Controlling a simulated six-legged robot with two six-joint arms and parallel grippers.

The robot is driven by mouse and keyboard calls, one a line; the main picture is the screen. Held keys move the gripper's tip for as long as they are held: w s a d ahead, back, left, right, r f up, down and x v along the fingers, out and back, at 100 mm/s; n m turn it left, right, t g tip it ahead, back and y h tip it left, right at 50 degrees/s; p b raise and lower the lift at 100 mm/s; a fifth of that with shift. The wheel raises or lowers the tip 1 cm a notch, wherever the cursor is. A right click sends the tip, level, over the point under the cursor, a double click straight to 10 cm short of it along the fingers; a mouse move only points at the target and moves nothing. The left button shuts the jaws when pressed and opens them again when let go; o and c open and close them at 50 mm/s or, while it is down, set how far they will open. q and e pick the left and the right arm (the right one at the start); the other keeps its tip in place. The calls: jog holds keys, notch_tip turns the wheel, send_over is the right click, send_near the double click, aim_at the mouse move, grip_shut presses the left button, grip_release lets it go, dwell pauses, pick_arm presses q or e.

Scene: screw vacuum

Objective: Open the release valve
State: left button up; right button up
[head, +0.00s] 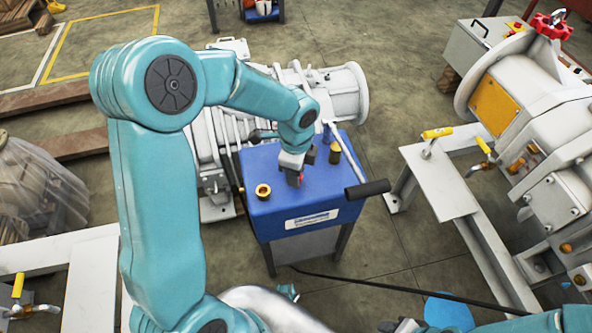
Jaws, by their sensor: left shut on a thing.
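A blue pump unit (282,217) stands on a metal stand near the middle of the head view. My left gripper (295,178) points down at the top of this unit. It is shut on a small red part, probably the release valve knob, which is mostly hidden by the fingers. Its turned position cannot be made out. A brass fitting (263,191) is to the left of the gripper, and a dark brass fitting (335,153) is to its right.
A lever with a black grip (367,188) sticks out to the right of the unit. Grey machinery (345,92) stands close behind it. White frames with yellow-handled valves (437,133) are at the right. A black cable (400,290) runs across the floor.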

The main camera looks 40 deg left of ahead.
pick_arm(q)
jog(key=n+b, duration=0.1)
jog(key=n, duration=0.3)
jog(key=shift+n, duration=0.3)
jog(key=shift+n+b, duration=0.35)
jog(key=shift+n, duration=1.25)
jog(key=shift+a+n, duration=0.1)
jog(key=shift+n, duration=0.2)
jog(key=o, duration=1)
jog(key=shift+o, duration=0.2)
notch_tip(320, 180, up, 16)
jog(key=p, duration=0.4)
jog(key=shift+r, duration=0.2)
